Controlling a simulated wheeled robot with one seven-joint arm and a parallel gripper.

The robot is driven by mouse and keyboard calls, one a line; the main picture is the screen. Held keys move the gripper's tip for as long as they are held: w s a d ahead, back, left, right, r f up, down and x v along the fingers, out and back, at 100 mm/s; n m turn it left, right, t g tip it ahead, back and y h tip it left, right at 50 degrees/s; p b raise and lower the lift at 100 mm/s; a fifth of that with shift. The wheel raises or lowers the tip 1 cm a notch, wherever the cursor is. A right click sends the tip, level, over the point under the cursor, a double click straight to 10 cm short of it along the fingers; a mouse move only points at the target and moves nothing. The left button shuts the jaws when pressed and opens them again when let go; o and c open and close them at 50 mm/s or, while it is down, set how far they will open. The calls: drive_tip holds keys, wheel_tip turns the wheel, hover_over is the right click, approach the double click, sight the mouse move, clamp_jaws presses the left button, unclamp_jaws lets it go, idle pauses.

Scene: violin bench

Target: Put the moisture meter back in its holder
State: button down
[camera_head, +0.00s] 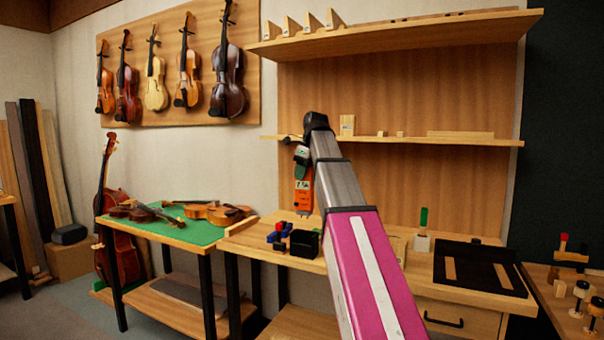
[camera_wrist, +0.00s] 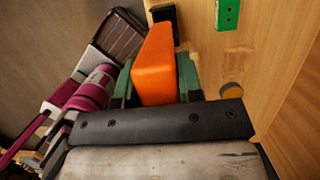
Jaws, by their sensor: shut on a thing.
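The moisture meter is an orange block (camera_head: 303,197) with a small display and short pins at its lower end. It hangs upright in the air in front of the wall, above the left part of the bench. My gripper (camera_head: 302,158) is shut on its upper part. In the wrist view, the orange body (camera_wrist: 156,65) sits between the two green finger pads. A small open black box (camera_head: 305,244) stands on the bench below the meter, apart from it. I cannot tell for sure that this box is the holder.
Blue and red items (camera_head: 280,234) stand left of the black box. A shelf (camera_head: 400,141) with wooden blocks runs behind my arm. Violins lie on the green mat (camera_head: 165,229) at left. A dark tray (camera_head: 480,268) lies at right. My arm hides the middle of the bench (camera_head: 262,245).

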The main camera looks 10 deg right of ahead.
sight(303, 208)
idle(0.3)
drive_tip(key=shift+f, duration=6.4)
drive_tip(key=c, duration=0.7)
unclamp_jaws()
